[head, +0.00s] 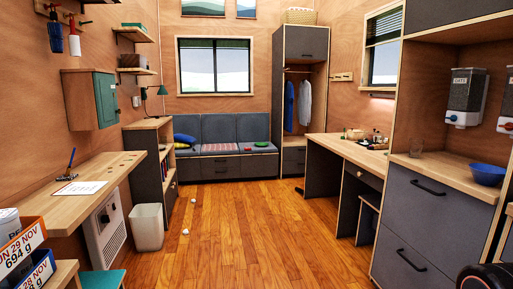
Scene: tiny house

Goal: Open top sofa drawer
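The grey sofa (236,133) stands against the far wall under the window, well away from me across the room. Its dark drawer fronts (226,169) run low under the seat, just above the floor, and look shut. At this distance I cannot clearly tell upper from lower drawers or make out the handles. My gripper is not in view.
Wooden floor (245,215) runs clear up the middle to the sofa. Small white objects (190,231) lie left of centre near a white bin (147,227). Desks line both sides: a left one (100,170) and a right one (345,150). A counter (440,170) stands nearer right.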

